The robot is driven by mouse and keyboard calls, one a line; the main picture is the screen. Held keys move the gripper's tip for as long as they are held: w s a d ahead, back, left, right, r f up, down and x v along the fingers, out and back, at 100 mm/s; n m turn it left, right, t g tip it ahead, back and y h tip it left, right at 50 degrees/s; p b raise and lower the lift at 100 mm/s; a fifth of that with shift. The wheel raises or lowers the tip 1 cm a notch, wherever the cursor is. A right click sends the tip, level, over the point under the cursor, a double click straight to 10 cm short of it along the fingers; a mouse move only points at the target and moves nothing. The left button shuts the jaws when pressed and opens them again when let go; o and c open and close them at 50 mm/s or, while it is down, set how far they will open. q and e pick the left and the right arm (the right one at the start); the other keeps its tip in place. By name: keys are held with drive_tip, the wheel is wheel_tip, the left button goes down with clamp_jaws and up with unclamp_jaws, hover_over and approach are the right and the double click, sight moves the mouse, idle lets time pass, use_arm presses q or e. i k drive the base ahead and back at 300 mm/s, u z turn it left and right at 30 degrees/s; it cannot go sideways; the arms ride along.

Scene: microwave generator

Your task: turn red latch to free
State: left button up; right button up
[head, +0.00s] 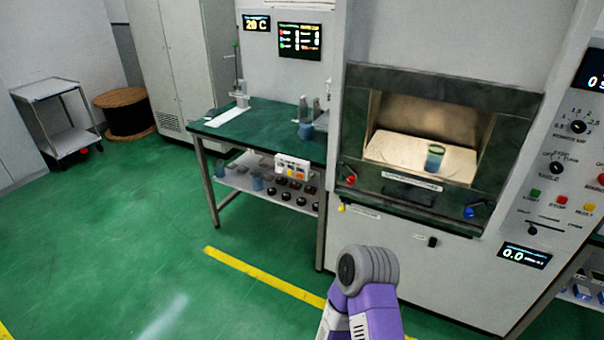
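The red latch (350,180) is a small red knob on the left side of the dark frame of the microwave chamber (440,83). It is too small to tell which way it is turned. A blue knob (469,213) sits at the lower right of the same frame. A beaker with blue-green contents (434,157) stands upright inside the lit chamber, on a pale plate. Neither of my grippers shows; only a purple arm link of mine with a grey joint reaches up from the bottom, apart from the latch in the picture.
A green-topped bench (262,128) with glassware and a lower shelf stands left of the machine. A control panel (560,160) with dials and buttons is at the right. A cart (62,128) and cable drum (127,112) are far left. Green floor (110,225) is clear at left.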

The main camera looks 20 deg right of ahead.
sight(346, 171)
drive_tip(key=u, duration=0.25)
drive_tip(key=i, duration=0.75)
drive_tip(key=z, duration=0.8)
drive_tip(key=i, duration=0.55)
drive_tip(key=z, duration=0.65)
